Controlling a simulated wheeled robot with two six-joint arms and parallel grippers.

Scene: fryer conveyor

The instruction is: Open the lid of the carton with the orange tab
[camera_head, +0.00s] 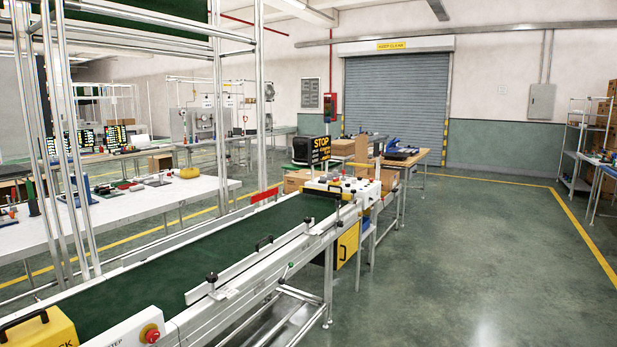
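I cannot pick out a carton with an orange tab. Brown cartons stand at the far end of the conveyor: one low carton (297,180) behind the belt's end, and another brown box (362,152) on the table beyond. They are small and partly hidden, and no tab can be made out on them. Neither of my grippers is in view.
A green-belted conveyor (190,262) runs from lower left to the middle, with metal side rails. A yellow case (40,331) and a red stop button (150,333) are at its near end. A white table (130,207) stands left. Open floor (470,260) lies right.

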